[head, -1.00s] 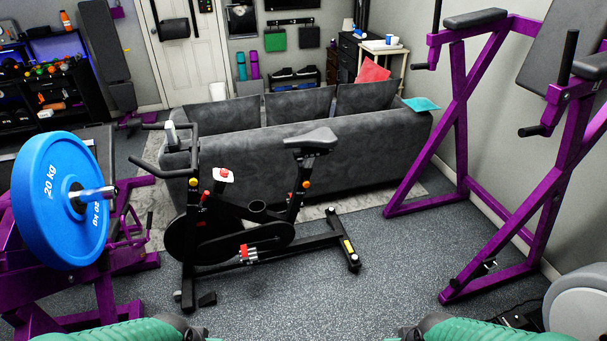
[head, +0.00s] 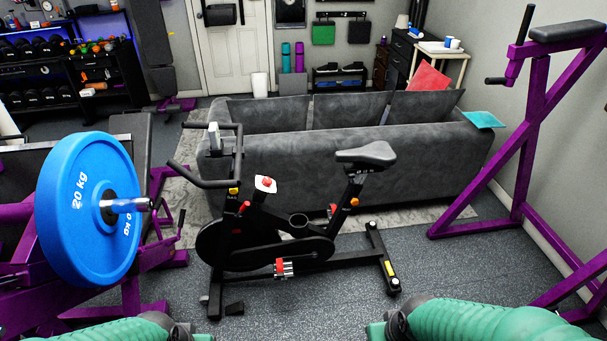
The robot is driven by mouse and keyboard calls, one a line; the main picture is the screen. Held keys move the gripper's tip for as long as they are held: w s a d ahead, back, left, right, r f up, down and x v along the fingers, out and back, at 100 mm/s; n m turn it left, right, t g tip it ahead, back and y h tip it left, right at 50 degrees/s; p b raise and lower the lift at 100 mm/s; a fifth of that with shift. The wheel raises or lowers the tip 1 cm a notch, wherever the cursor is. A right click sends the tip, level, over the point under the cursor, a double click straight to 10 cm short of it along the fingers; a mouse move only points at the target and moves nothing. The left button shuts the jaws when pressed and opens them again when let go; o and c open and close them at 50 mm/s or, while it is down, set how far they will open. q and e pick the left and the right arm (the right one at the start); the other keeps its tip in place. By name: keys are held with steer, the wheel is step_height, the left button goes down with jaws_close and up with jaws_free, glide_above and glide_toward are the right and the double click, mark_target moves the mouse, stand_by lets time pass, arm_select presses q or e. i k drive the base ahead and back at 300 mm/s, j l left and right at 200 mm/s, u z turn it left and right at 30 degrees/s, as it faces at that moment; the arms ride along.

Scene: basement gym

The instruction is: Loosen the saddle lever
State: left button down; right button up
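A black exercise bike (head: 265,245) stands ahead of me near the middle of the head view, side on. Its grey-black saddle (head: 365,155) is at the right end on a slanted post. A small orange knob or lever (head: 354,202) shows on the saddle post below the saddle. A red knob (head: 266,183) with a white part sits on the frame, and the handlebar (head: 212,165) is at the left. My two green arms come in at the bottom edge, well short of the bike. Neither gripper's fingers can be seen.
A purple rack with a blue 20 kg plate (head: 90,210) stands close on the left, its bar end pointing toward the bike. A grey sofa (head: 300,155) is right behind the bike. A purple frame (head: 530,130) stands at the right. Speckled floor (head: 350,310) in front of the bike is clear.

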mark_target(351, 187)
steer(key=i+j, duration=0.1)
steer(key=i, duration=0.4)
steer(key=i+j, duration=0.15)
steer(key=i, duration=0.3)
steer(key=i+j+z, duration=0.1)
steer(key=i+z, duration=0.25)
steer(key=i+j+z, duration=0.15)
steer(key=z, duration=0.25)
steer(key=i+j+z, duration=0.35)
steer(key=k+l, duration=0.05)
steer(key=l, duration=0.05)
